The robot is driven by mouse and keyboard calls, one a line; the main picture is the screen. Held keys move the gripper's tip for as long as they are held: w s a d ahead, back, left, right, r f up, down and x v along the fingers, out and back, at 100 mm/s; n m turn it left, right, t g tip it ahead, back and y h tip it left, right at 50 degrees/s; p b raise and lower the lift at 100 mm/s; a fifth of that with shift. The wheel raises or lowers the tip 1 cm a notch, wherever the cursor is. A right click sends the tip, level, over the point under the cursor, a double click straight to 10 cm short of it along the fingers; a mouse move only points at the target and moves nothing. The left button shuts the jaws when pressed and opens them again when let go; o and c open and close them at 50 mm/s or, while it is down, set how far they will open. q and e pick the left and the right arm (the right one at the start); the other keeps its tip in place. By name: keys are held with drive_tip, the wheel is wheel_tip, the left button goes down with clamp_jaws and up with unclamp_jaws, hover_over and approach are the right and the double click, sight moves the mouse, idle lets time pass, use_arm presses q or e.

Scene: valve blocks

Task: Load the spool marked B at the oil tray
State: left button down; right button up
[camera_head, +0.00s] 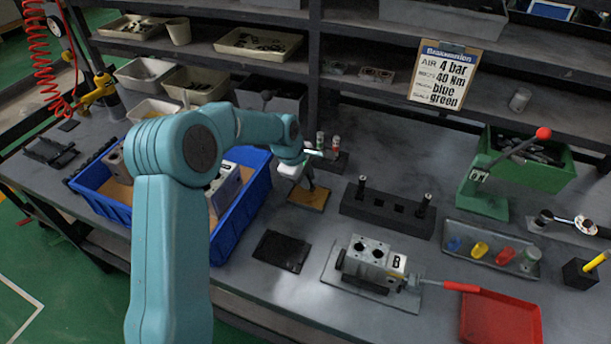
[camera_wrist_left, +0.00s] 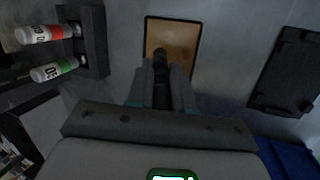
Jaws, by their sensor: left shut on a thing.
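My left gripper (camera_head: 308,183) is shut on a dark spool (camera_wrist_left: 161,72). It holds the spool over the oil tray (camera_head: 304,199), a small shallow tray with an amber floor. In the left wrist view the spool's far end points at the oil tray (camera_wrist_left: 186,40); I cannot tell whether it touches the oil. A silver valve block (camera_head: 372,258) with a B label stands on a grey plate, two round holes in its top. A black rack (camera_head: 388,211) holds two upright dark spools with square slots between them. My right gripper is not in view.
Red and green-labelled bottles (camera_wrist_left: 47,33) stand in a black holder beside the oil tray. A blue crate (camera_head: 236,214) is left, a black pad (camera_head: 282,251) in front. A tray of coloured parts (camera_head: 490,249), a green lever press (camera_head: 484,190) and a red tray (camera_head: 500,320) are right.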

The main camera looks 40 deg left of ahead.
use_arm(q)
drive_tip(key=shift+f+b, duration=0.65)
idle(1.9)
drive_tip(key=shift+r+p, duration=0.6)
drive_tip(key=shift+r, duration=0.15)
drive_tip(key=shift+r+p, duration=1.8)
drive_tip(key=shift+r, duration=1.05)
drive_tip(key=shift+f, duration=0.1)
